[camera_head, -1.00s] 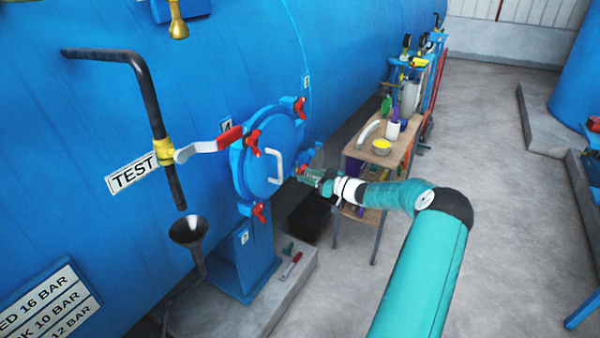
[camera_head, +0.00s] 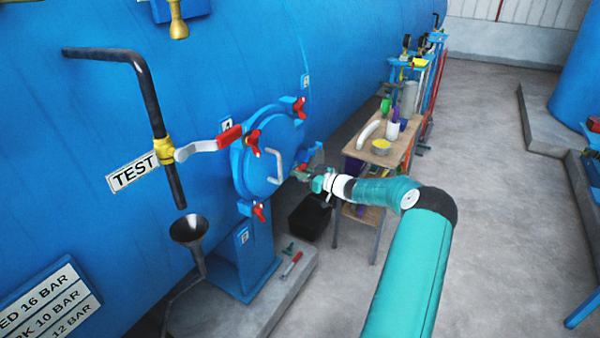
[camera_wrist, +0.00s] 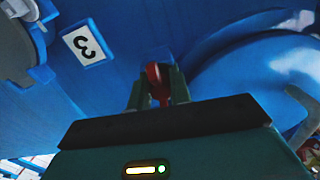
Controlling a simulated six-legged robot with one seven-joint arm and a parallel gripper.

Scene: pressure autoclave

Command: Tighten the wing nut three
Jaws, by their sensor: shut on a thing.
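The round blue hatch door (camera_head: 268,160) with a white handle (camera_head: 275,170) is on the side of the blue vessel, with red wing nuts around its rim. My gripper (camera_head: 300,171) is at the right edge of the door, at a wing nut largely hidden there. In the wrist view my gripper (camera_wrist: 159,90) is shut on a red wing nut (camera_wrist: 154,75), with a finger on each side of it. A label reading 3 (camera_wrist: 84,46) is up and left of the wing nut. Other red wing nuts sit at the top right (camera_head: 299,107), upper left (camera_head: 253,143) and bottom (camera_head: 259,212).
A red-handled valve lever (camera_head: 228,136) sticks out left of the door. A black funnel (camera_head: 188,231) stands below the bent pipe (camera_head: 150,90). A wooden table (camera_head: 362,153) with containers is behind my arm. Open concrete floor (camera_head: 480,170) lies to the right.

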